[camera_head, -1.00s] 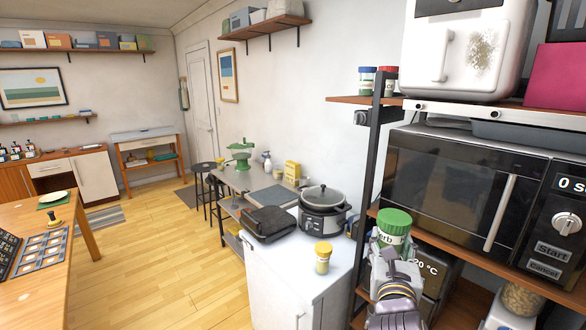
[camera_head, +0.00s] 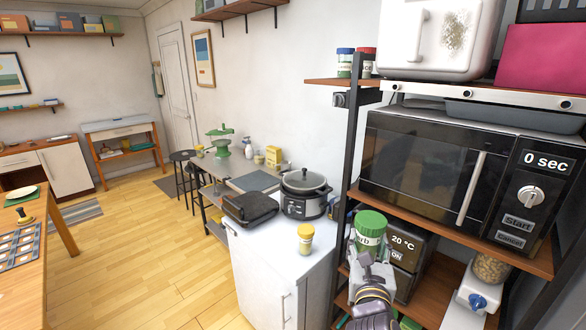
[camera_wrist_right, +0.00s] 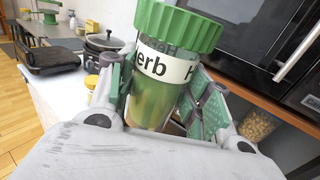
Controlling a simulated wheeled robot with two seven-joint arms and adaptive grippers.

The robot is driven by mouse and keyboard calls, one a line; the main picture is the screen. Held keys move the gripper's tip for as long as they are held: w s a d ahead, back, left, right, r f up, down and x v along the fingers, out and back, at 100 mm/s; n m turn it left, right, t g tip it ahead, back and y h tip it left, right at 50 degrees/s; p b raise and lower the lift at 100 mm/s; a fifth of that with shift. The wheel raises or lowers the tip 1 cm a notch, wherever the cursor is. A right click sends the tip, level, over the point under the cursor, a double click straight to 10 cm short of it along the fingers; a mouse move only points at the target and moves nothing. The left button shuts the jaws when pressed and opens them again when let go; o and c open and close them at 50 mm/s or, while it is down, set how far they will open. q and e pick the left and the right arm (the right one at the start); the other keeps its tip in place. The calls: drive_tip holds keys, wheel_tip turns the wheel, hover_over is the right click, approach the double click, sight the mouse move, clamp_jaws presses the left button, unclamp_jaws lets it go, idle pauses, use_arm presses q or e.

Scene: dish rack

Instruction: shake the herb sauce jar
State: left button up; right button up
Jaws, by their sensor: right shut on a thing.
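The herb sauce jar (camera_head: 370,231) has a green ribbed lid and a white label reading "erb" in part. My right gripper (camera_head: 366,262) is shut on it and holds it up in front of the shelf rack. In the right wrist view the jar (camera_wrist_right: 165,75) sits between the two fingers of the right gripper (camera_wrist_right: 160,105), slightly tilted, with greenish-yellow contents showing below the label. Its lower end is partly hidden by the gripper body. My left gripper is in neither view.
A black microwave (camera_head: 420,170) stands on the rack (camera_head: 352,150) just right of and above the jar. A toaster oven (camera_head: 405,255) is behind it. A yellow-lidded jar (camera_head: 305,238) and slow cooker (camera_head: 304,190) stand on the white counter (camera_head: 270,265). The floor at left is open.

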idle(0.5)
drive_tip(key=a, duration=0.3)
drive_tip(key=shift+d, duration=0.15)
drive_tip(key=d+p, duration=0.2)
drive_tip(key=d, duration=0.3)
drive_tip(key=shift+d, duration=0.4)
drive_tip(key=shift+a, duration=0.15)
drive_tip(key=shift+a+b, duration=0.35)
drive_tip(key=shift+a, duration=2.55)
drive_tip(key=shift+d, duration=0.1)
